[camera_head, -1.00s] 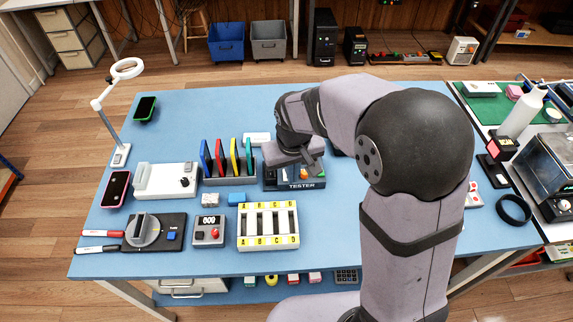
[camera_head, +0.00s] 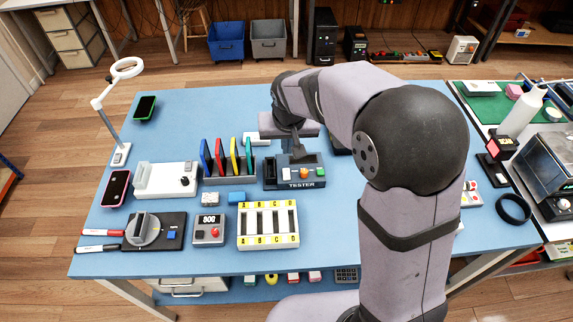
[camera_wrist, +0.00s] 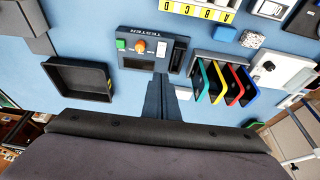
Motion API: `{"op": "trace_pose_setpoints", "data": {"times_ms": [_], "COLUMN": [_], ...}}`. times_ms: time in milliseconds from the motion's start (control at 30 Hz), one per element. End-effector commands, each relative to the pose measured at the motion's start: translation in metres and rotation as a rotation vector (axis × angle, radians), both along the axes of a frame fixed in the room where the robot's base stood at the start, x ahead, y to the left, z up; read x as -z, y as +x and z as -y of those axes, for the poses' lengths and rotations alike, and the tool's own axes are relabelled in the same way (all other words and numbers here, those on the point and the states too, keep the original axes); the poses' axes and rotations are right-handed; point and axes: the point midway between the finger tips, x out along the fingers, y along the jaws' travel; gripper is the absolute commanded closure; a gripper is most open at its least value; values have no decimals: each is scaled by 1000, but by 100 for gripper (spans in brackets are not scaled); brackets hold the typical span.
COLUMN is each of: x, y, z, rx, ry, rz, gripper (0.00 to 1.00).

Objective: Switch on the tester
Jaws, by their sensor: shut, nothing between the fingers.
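The tester (camera_head: 292,184) is a dark box on the blue table, with its label on the front edge. In the wrist view the tester (camera_wrist: 150,33) appears upside down. It has a white rocker switch (camera_wrist: 162,48), an orange knob (camera_wrist: 139,46), a green button (camera_wrist: 121,44) and a dark recess (camera_wrist: 138,64). My gripper (camera_head: 297,154) is shut and empty, above the back part of the tester. In the wrist view my gripper's fingers (camera_wrist: 163,80) point toward the switch side and appear apart from it. I cannot tell the switch's position.
A rack of coloured plates (camera_head: 230,181) stands close to the left of the tester. A black tray (camera_wrist: 80,78) lies on its other side. A lettered white slot block (camera_head: 268,243) is in front.

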Motion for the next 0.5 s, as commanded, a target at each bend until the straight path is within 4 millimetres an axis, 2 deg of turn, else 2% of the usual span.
{"op": "trace_pose_setpoints", "data": {"times_ms": [267,500], "x": [33,70], "y": [11,24], "z": [1,0], "rx": [1,0], "ry": [-2,-1], "rz": [-6,-5], "gripper": [100,100]}}
